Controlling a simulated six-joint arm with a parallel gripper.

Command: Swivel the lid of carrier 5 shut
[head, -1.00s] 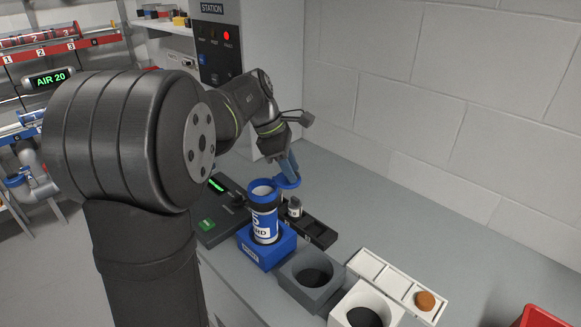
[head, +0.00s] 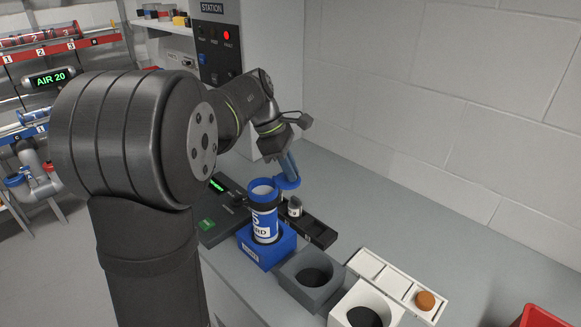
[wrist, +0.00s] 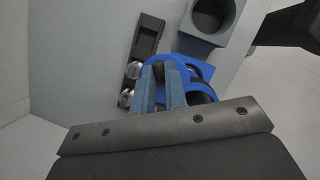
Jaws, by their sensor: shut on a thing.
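Carrier 5 (head: 264,222) is a blue and white tube with a black band. It stands upright in a blue holder (head: 261,249), its top open. Its blue lid (head: 287,183) is swung out to the side of the mouth, toward the back right, and also shows in the wrist view (wrist: 150,80). My gripper (head: 290,174) reaches down onto the lid from above. In the wrist view its blue-grey fingers (wrist: 166,72) are shut on a dark part of the lid, probably a knob. The fingers partly hide the lid and the carrier mouth there.
A dark tray (head: 318,232) with a small metal-topped piece stands right of the carrier. A grey holder (head: 311,278) and a white holder (head: 366,308) stand in front. A white tray (head: 388,283) holds a brown disc. The counter at the back right is clear.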

